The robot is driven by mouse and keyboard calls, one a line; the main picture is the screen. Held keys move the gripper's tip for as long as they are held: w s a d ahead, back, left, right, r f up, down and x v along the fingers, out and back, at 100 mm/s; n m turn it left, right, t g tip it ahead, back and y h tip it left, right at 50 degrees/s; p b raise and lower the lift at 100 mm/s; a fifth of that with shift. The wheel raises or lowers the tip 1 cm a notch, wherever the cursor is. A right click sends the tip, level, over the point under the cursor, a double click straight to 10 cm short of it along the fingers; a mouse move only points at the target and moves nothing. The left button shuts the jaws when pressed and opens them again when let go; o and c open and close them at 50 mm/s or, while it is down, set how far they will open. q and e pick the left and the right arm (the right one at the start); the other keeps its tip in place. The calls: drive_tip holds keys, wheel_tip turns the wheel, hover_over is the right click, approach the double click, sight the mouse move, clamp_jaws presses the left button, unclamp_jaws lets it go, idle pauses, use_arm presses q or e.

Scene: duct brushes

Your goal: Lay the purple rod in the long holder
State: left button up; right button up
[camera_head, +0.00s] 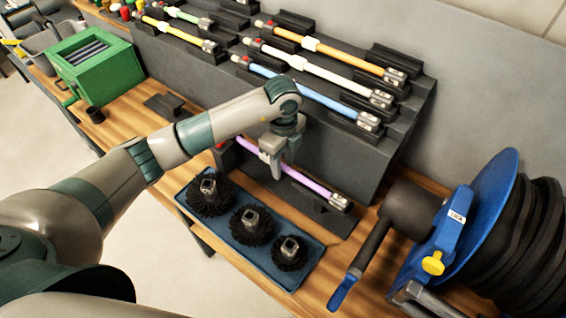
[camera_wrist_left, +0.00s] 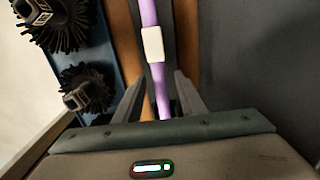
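The purple rod (camera_head: 308,182) has a pale band, a red tip at its left end and a metal fitting at its right end. It lies lengthwise along the dark long holder (camera_head: 322,213) at the foot of the stepped rack; I cannot tell if it is fully seated. My left gripper (camera_head: 273,170) is low over the rod near its pale band. In the left wrist view the rod (camera_wrist_left: 149,14) runs between the spread fingers (camera_wrist_left: 160,98), with space on both sides. The lower part of the rod is hidden by the gripper body there. My right gripper is not in view.
A blue tray (camera_head: 222,227) with three black brushes stands close in front of the holder. The stepped dark rack (camera_head: 330,130) behind carries several coloured rods. A blue reel (camera_head: 465,215) stands at right. A green box (camera_head: 100,65) stands at upper left.

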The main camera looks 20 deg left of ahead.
use_arm(q)
drive_tip(key=shift+r, duration=0.1)
drive_tip(key=shift+r, duration=0.45)
wheel_tip(320, 180, up, 16)
drive_tip(key=b, duration=0.3)
drive_tip(key=shift+r, duration=0.15)
idle(0.6)
